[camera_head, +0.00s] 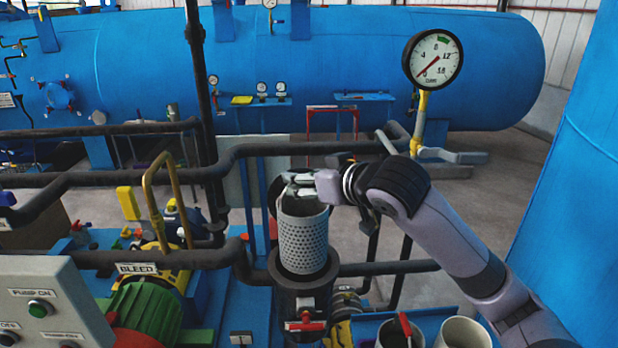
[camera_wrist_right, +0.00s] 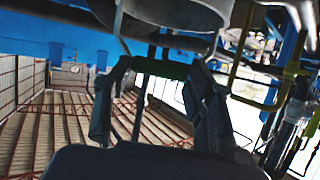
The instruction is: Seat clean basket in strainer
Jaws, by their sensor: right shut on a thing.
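The clean basket (camera_head: 303,243), a grey perforated metal cylinder, stands upright in the head view. Its lower end is at the mouth of the dark strainer body (camera_head: 300,293); the strainer's front wall hides whether it is fully down. My right gripper (camera_head: 303,187) is above the basket's top and shut on its handle. In the right wrist view the gripper's fingers (camera_wrist_right: 157,95) stand either side of a dark green bar (camera_wrist_right: 160,68), with a grey rounded form above. A dark round lid-like part (camera_head: 272,195) shows behind the basket. My left gripper is not in view.
Dark pipes (camera_head: 240,160) run behind and beside the strainer. A pressure gauge (camera_head: 433,60) stands at the upper right. Two open containers stand at the front right, one (camera_head: 384,335) with a red-handled item and one (camera_head: 463,333) beside it. A control panel (camera_head: 45,305) is at the lower left.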

